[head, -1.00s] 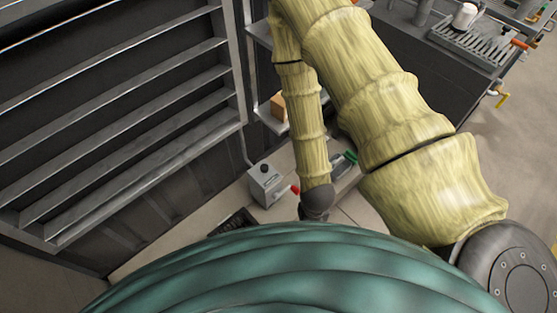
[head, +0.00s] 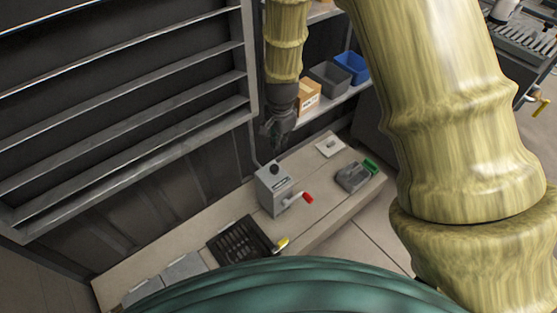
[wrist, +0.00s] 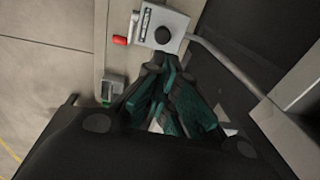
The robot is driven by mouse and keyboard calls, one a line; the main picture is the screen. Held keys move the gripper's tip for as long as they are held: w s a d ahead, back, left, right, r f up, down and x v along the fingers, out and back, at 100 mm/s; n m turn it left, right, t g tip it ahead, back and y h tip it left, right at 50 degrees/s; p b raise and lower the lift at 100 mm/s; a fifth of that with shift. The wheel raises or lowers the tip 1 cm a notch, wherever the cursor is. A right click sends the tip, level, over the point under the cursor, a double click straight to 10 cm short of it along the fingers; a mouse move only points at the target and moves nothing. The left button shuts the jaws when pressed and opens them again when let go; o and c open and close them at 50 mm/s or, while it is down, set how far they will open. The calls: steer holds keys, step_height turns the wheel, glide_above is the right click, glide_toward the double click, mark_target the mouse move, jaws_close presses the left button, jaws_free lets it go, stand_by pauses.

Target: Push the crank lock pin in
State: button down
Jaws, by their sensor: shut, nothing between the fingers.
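A grey box (head: 272,190) stands on the bench with a round black knob (head: 275,169) on top. A crank with a red handle (head: 307,198) sticks out from its right side. The knob may be the lock pin; I cannot tell for sure. The wrist view shows the box (wrist: 177,18), the knob (wrist: 162,35) and the red handle (wrist: 120,40). My gripper (head: 277,143) points down, just above and behind the knob in the head view. In the wrist view its shut, empty fingers (wrist: 161,62) end close to the knob; contact cannot be told.
The bench (head: 318,220) also holds a black grate (head: 240,243), a yellow handle (head: 282,244), a white plate (head: 330,146) and a grey-and-green item (head: 353,176). A shelf behind holds a cardboard box (head: 308,96) and bins (head: 331,77). A louvred panel (head: 120,100) rises at left.

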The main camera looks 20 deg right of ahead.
mark_target(278, 167)
steer(key=f+b, duration=0.1)
steer(key=f, duration=0.3)
steer(key=w+f, duration=0.1)
steer(key=f, duration=0.4)
steer(key=f+b, duration=0.1)
steer(key=f, duration=0.3)
steer(key=shift+w+d+f+b, duration=0.1)
steer(key=shift+w+f+b, duration=0.2)
steer(key=shift+w+f, duration=0.05)
steer(key=shift+f, duration=1.7)
steer(key=shift+s+r, duration=0.1)
steer(key=shift+r, duration=0.05)
step_height(278, 167, up, 14)
steer(key=s+p, duration=0.1)
steer(key=p, duration=0.4)
steer(key=shift+s, duration=0.25)
